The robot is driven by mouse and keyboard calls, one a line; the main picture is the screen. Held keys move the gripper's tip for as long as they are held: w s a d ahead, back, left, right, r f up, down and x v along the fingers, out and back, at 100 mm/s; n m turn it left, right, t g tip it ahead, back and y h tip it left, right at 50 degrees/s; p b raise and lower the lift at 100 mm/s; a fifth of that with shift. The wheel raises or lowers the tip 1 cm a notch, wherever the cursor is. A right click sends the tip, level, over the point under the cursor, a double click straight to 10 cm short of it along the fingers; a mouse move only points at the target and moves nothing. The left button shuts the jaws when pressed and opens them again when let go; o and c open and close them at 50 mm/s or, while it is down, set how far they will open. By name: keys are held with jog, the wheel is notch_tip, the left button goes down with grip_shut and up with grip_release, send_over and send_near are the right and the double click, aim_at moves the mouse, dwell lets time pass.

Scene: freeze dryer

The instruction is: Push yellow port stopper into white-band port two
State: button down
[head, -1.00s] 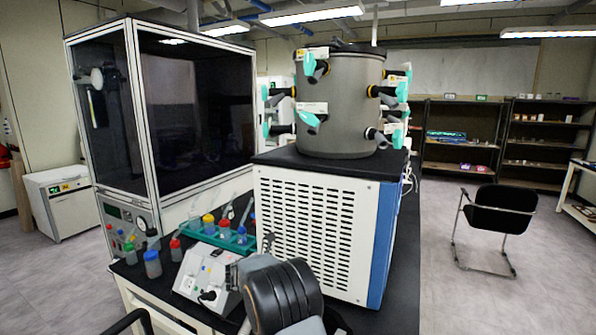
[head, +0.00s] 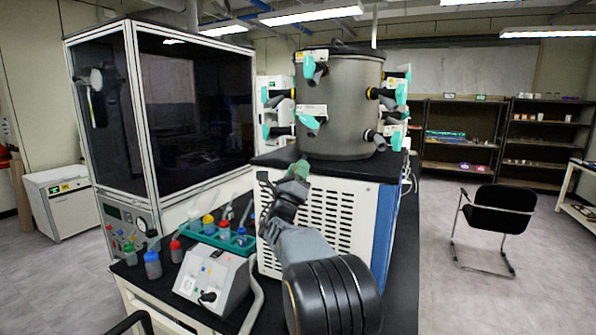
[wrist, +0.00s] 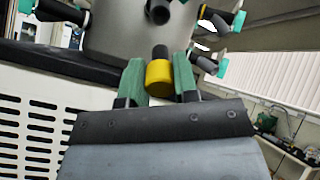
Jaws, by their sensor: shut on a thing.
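In the wrist view my gripper (wrist: 159,78) has its green fingers on either side of the yellow stopper (wrist: 158,78) and is shut on it. The stopper has a dark end pointing up. A dark port (wrist: 158,11) on the drum is above it, apart from it. In the head view my gripper (head: 299,170) is in front of the freeze dryer, just below the grey drum (head: 345,95); the stopper cannot be made out there. Several ports with teal valves ring the drum, with a white band (head: 312,109) at the front one. I cannot tell which is port two.
The white freeze dryer body (head: 335,215) stands behind my arm. A bottle rack (head: 215,240) and a grey instrument (head: 210,275) are on the bench at left. A glass cabinet (head: 195,110) is behind them. Neighbouring ports (wrist: 207,64) stick out at right in the wrist view.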

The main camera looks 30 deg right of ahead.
aim_at(303, 156)
jog(key=shift+w+d+r+p, duration=0.15)
jog(key=shift+d+r+p, duration=0.05)
jog(key=shift+r+p, duration=0.35)
jog(key=shift+p+x, duration=1)
jog(key=shift+x, duration=0.05)
jog(key=shift+p+x, duration=1.15)
jog(key=shift+x, duration=0.45)
jog(key=shift+p+x, duration=0.95)
jog(key=shift+x, duration=0.7)
jog(key=c, duration=0.8)
grip_release()
jog(key=shift+w, duration=0.1)
